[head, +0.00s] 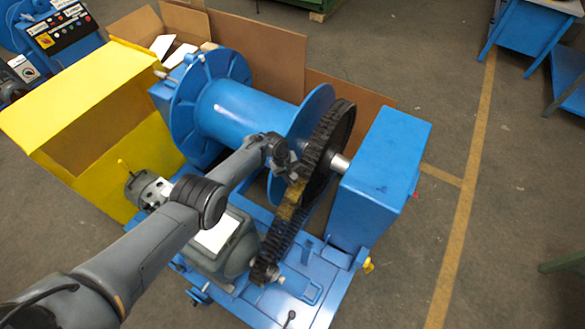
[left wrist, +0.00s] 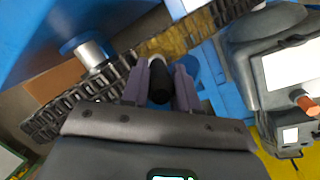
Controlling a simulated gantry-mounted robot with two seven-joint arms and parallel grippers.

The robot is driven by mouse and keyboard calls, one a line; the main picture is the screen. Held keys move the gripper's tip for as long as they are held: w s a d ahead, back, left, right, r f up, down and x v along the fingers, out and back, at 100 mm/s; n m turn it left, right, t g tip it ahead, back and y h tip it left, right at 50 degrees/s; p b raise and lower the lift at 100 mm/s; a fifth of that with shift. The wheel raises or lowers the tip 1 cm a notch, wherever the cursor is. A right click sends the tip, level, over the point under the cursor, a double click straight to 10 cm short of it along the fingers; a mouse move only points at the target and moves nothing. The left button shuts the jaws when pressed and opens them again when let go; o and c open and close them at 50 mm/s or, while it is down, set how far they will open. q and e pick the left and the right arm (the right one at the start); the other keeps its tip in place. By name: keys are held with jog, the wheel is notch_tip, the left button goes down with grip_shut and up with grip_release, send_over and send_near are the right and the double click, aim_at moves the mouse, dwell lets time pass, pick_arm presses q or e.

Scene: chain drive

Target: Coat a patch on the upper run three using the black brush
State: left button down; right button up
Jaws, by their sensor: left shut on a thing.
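The dark chain runs from the large black sprocket (head: 343,120) down to the small sprocket (head: 264,272) at the front of the blue machine. Part of the chain (head: 281,238) carries a yellowish-brown patch (head: 292,203), which also shows in the left wrist view (left wrist: 180,40). My left gripper (head: 291,172) is beside the upper part of the chain. In the left wrist view its fingers are shut on the black brush (left wrist: 160,82), over the chain. The brush tip is hidden, so I cannot tell whether it touches the chain. My right gripper is not in view.
A blue drum (head: 240,115) stands left of the large sprocket, and a blue housing (head: 385,165) stands to its right. A grey motor (head: 225,245) sits left of the chain. A yellow guard (head: 75,110) stands at the left. Open floor lies to the right.

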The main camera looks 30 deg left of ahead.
pick_arm(q)
jog(key=s+f+p, duration=0.5)
jog(key=s+f, duration=0.6)
jog(key=s, duration=0.2)
jog(key=shift+s+a, duration=0.15)
jog(key=shift+s, duration=0.15)
dwell(1.7)
jog(key=shift+p, duration=0.35)
